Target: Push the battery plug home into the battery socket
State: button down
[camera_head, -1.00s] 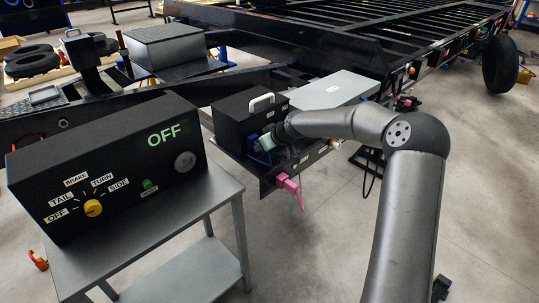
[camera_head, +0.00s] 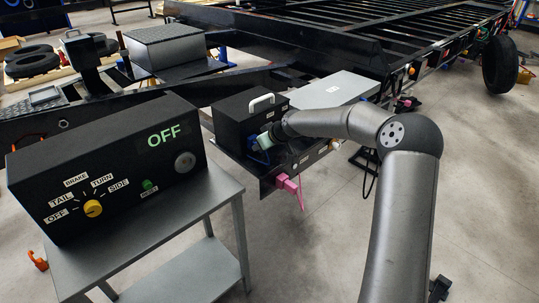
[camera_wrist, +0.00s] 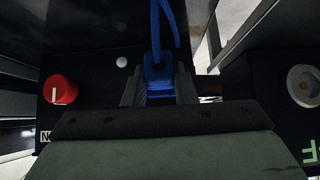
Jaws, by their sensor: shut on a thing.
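The blue battery plug (camera_wrist: 159,74) is between my gripper's fingers (camera_wrist: 159,90) in the wrist view, with its blue cable running up out of the picture. My gripper is shut on it. In the head view my gripper (camera_head: 266,140) is at the front face of the black box with a white handle (camera_head: 238,118), and a bit of the blue plug and cable (camera_head: 258,156) shows beside it. I cannot make out the battery socket; my gripper and the plug cover that area. I cannot tell how deep the plug sits.
In the wrist view a red knob (camera_wrist: 61,90) stands on the dark panel left of the plug. In the head view a pink connector (camera_head: 288,184) hangs below the box. A control box reading OFF (camera_head: 110,165) stands on a metal table at left. Open floor lies to the right.

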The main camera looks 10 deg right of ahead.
jog(key=shift+w+a, duration=0.1)
jog(key=shift+w, duration=0.05)
jog(key=c, duration=1.1)
grip_release()
jog(key=v, duration=1.7)
jog(key=s+a+f+g+h+p, duration=0.1)
jog(key=s+a+g+h+p, duration=0.15)
jog(key=s, duration=0.35)
jog(key=s+a+f+g+h+p, duration=0.1)
jog(key=s+a+p, duration=0.2)
jog(key=s, duration=0.4)
jog(key=s+d+r+m+g+p, duration=0.1)
jog(key=s+r+m+p, duration=0.1)
jog(key=s, duration=1.1)
jog(key=s+d+r+m+g+h+p, duration=0.1)
jog(key=s+d+r+m+g+p, duration=0.1)
jog(key=s, duration=1.1)
jog(key=r+m+p, duration=0.1)
jog(key=m, duration=0.1)
jog(key=shift+m, duration=0.3)
